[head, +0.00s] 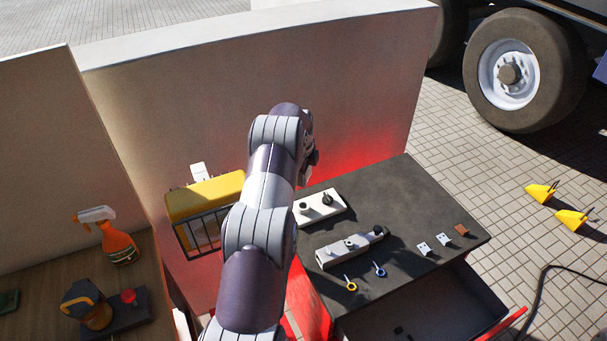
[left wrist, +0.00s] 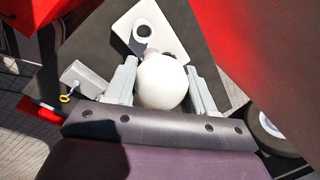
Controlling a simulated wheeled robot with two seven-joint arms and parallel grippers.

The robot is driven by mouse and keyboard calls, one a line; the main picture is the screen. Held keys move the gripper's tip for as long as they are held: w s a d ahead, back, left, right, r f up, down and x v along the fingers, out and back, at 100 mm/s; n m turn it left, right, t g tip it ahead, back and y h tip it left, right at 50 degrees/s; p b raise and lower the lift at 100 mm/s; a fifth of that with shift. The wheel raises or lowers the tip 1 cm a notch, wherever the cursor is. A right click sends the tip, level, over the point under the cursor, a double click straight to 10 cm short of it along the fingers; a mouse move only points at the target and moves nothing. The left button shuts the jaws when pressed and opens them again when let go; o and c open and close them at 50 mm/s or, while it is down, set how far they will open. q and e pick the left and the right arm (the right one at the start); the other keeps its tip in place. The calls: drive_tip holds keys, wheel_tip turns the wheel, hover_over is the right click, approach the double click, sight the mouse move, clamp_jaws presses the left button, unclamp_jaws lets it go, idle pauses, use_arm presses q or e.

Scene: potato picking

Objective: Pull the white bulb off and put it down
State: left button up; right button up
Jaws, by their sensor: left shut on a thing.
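The white bulb (left wrist: 162,82) sits between the two grey fingers of my left gripper (left wrist: 164,88) in the left wrist view, and the gripper is shut on it. In the head view my own arm hides the bulb and the fingers. A white socket plate (head: 320,206) with dark round fittings lies on the dark tabletop. In the left wrist view the plate (left wrist: 125,27) shows just beyond the bulb, with one round socket (left wrist: 143,31) open and empty. I cannot tell whether the bulb's base touches the plate. My right gripper is not in view.
A grey bar-shaped device (head: 340,252), two small ring-ended parts and several small blocks lie on the dark table (head: 400,190). A yellow-topped basket (head: 205,196) stands left of my arm. A spray bottle (head: 118,245) stands on the wooden bench. The table's far right is clear.

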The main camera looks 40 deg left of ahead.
use_arm(q)
drive_tip(key=shift+s+r, duration=0.1)
drive_tip(key=shift+r, duration=0.55)
drive_tip(key=shift+w+p+v, duration=0.15)
drive_tip(key=shift+p+v, duration=0.2)
drive_tip(key=shift+v, duration=0.4)
drive_tip(key=shift+w+p+v, duration=0.15)
drive_tip(key=shift+p+v, duration=0.2)
drive_tip(key=shift+v, duration=0.4)
